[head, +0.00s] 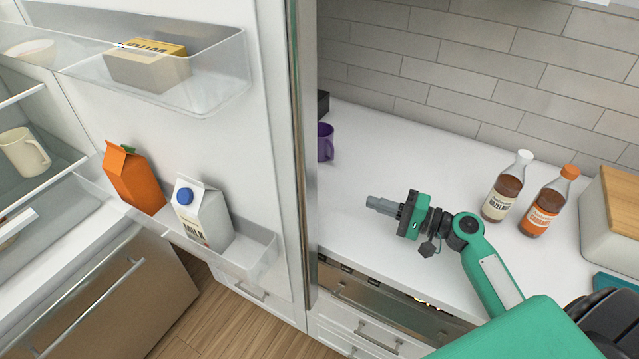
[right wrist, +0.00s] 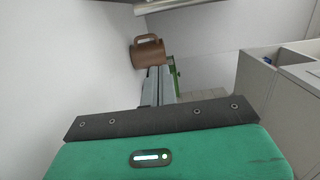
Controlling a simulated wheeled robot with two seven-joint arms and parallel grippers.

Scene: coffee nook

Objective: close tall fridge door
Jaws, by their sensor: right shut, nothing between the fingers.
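The tall fridge door (head: 262,120) stands open on the left of the head view, its inner face and bins towards me. The upper bin (head: 215,85) holds a yellow-topped butter box (head: 148,65). The lower bin (head: 262,250) holds an orange carton (head: 133,180) and a milk carton (head: 202,215). My right gripper (head: 372,203) is shut and empty, to the right of the door's edge and apart from it in the picture, in front of the counter. Its narrow fingers show in the right wrist view (right wrist: 157,74). My left gripper is out of view.
The fridge interior (head: 40,190) with a cream mug (head: 24,152) is at left. On the white counter (head: 400,150) are a purple mug (head: 326,142), two syrup bottles (head: 503,188) (head: 549,203) and a bread box (head: 612,215). A brown mug (right wrist: 148,53) shows beyond my fingers.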

